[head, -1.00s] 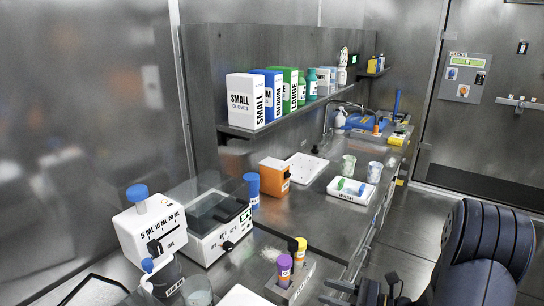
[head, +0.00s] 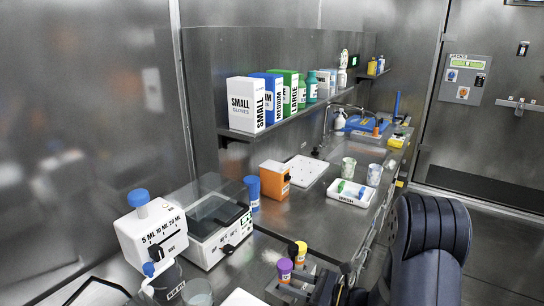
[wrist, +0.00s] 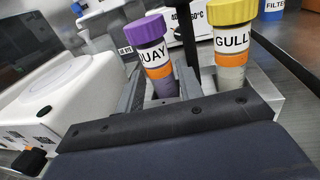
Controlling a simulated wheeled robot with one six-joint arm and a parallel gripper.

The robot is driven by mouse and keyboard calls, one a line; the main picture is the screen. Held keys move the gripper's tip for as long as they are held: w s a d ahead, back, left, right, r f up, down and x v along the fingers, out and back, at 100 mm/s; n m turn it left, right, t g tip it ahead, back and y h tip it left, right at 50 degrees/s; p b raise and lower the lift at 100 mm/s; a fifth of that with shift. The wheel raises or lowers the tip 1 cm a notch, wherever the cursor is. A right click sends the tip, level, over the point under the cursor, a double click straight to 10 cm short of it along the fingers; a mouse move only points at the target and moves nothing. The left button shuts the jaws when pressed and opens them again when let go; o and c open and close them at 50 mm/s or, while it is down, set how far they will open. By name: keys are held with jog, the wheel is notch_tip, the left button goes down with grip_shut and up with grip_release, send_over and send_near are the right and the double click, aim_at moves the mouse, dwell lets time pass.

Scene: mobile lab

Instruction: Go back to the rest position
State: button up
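My gripper (head: 296,282) is low at the tube rack on the near bench, at the end of my dark padded arm. In the wrist view its grey fingers (wrist: 160,92) seem to stand apart on either side of the purple-capped tube (wrist: 156,55), labelled QUAY. Whether they touch it is unclear. That tube also shows in the head view (head: 285,268). The yellow-capped tube (wrist: 232,45), labelled GULLY, stands just right of it, and it shows in the head view too (head: 298,250). Both tubes are upright in the metal rack (wrist: 262,85). Their lower ends are hidden.
Behind are a blue-capped bottle (head: 252,190), an orange-fronted box (head: 275,180) and a wash tray (head: 352,193). A shelf (head: 275,130) with glove boxes overhangs the bench. Floor is free at right.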

aim_at(290, 271)
notch_tip(290, 271, up, 4)
jog(key=shift+d+f+p, duration=0.1)
jog(key=shift+f+p, duration=0.05)
jog(key=shift+p, duration=0.65)
jog(key=v, duration=1.8)
jog(key=w+a+m+t+h+p, duration=0.6)
jog(key=w+m+t+h+p, duration=0.1)
jog(key=w+t+p, duration=0.1)
jog(key=shift+w+a+h+p, duration=0.35)
jog(key=shift+w+p, duration=0.5)
jog(key=shift+p, duration=0.3)
jog(key=shift+a, duration=0.15)
